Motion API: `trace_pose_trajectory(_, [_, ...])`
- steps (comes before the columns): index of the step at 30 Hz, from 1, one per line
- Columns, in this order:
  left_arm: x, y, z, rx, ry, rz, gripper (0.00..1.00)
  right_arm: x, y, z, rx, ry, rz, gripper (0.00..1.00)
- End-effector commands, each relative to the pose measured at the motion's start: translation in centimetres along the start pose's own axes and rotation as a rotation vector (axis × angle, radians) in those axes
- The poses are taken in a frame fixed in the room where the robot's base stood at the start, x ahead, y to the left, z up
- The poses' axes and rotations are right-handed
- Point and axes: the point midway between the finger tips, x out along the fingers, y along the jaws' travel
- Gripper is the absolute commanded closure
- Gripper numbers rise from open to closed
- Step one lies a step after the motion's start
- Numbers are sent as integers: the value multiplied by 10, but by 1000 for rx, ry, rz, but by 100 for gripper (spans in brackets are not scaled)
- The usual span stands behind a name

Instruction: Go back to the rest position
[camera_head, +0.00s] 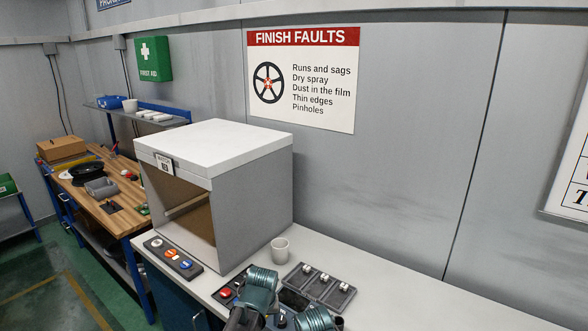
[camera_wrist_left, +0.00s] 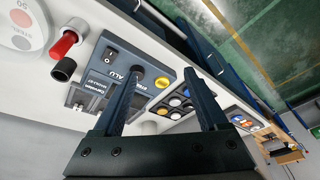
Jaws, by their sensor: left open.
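My left gripper (camera_wrist_left: 162,75) shows in the left wrist view with its two dark fingers spread apart and nothing held between them. Past the fingers is a blue-grey device (camera_wrist_left: 158,75) with a switch, a black knob and a yellow button; the gap to it cannot be judged. In the head view, teal and dark parts of my arm (camera_head: 262,285) are over the front of the white counter (camera_head: 410,300). No fingertips can be made out there. My right gripper is not seen.
A grey open-fronted booth (camera_head: 250,200) stands on the counter. Near it are a white cup (camera_head: 280,250), a dark slotted tray (camera_head: 319,289) and a button panel (camera_head: 172,257). A red-capped item (camera_wrist_left: 63,45) lies left in the wrist view. The counter's right part looks clear.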

Motion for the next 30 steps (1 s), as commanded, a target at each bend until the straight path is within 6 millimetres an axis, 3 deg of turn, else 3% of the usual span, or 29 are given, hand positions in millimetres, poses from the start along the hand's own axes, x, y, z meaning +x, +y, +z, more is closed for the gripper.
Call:
trace_pose_trajectory(1, [-3,-18,19,7,-28,0,24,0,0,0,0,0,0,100])
trace_pose_trajectory(6, [-9,-53,56,52,-105,11,24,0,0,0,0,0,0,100])
trace_pose_trajectory(16, [-22,-95,115,117,-213,54,24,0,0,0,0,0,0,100])
trace_pose_trajectory(30, [18,-28,164,322,-272,24,24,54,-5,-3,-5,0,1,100])
